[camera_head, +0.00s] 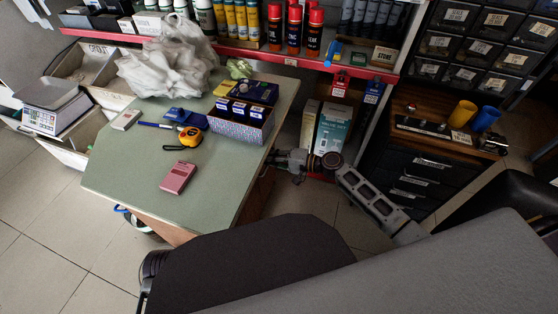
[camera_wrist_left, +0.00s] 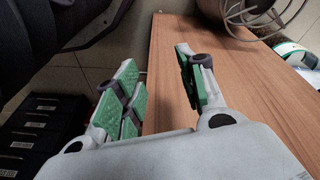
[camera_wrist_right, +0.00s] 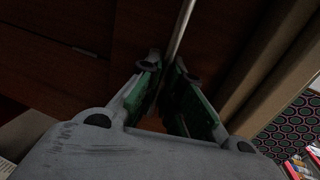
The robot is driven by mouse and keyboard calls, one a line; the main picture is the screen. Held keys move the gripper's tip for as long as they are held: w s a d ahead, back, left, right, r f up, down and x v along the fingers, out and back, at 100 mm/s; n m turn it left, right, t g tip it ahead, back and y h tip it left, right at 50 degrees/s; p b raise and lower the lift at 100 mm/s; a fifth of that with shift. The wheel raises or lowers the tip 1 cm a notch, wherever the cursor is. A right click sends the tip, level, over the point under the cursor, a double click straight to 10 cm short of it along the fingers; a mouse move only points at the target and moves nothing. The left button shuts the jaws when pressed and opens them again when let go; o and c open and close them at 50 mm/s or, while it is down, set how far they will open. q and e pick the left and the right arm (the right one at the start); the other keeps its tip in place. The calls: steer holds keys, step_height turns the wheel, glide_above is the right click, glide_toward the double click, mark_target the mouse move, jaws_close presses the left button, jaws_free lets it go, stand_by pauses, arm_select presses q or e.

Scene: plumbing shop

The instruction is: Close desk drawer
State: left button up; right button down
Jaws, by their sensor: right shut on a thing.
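The desk (camera_head: 130,180) has a green top and a brown wooden body, part of which shows below its right edge. My right gripper (camera_head: 277,160) is low beside that edge in the head view. In the right wrist view, a thin metal bar handle (camera_wrist_right: 183,25) runs along the dark reddish-brown drawer front (camera_wrist_right: 135,30). My right gripper (camera_wrist_right: 164,80) is shut on this handle. How far the drawer stands out cannot be told. My left gripper (camera_wrist_left: 160,78) is open and empty beside a brown wooden surface (camera_wrist_left: 230,85); it is outside the head view.
The desktop holds a pink calculator (camera_head: 178,177), a yellow tape measure (camera_head: 190,137), a patterned box (camera_head: 240,121) and a white bag (camera_head: 172,65). A black drawer cabinet (camera_head: 430,175) stands right of the desk. A dark chair (camera_head: 510,200) is at the right.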

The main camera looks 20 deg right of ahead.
steer(key=x, duration=0.5)
steer(key=shift+w+a+r+b, duration=0.1)
steer(key=shift+a+r+b, duration=0.05)
steer(key=shift+r+b, duration=0.2)
arm_select(q)
steer(key=shift+d+r, duration=0.15)
steer(key=shift+r, duration=0.55)
arm_select(e)
steer(key=shift+r, duration=0.1)
arm_select(q)
steer(key=shift+f, duration=0.1)
arm_select(e)
steer(key=c, duration=1.9)
jaws_free()
steer(key=shift+a, duration=0.1)
steer(key=shift+o, duration=0.2)
steer(key=shift+r, duration=0.1)
steer(key=shift+s+d, duration=0.3)
steer(key=shift+d, duration=0.3)
steer(key=v, duration=1)
steer(key=shift+s+d, duration=0.2)
steer(key=shift+s, duration=0.1)
steer(key=shift+a+r, duration=0.1)
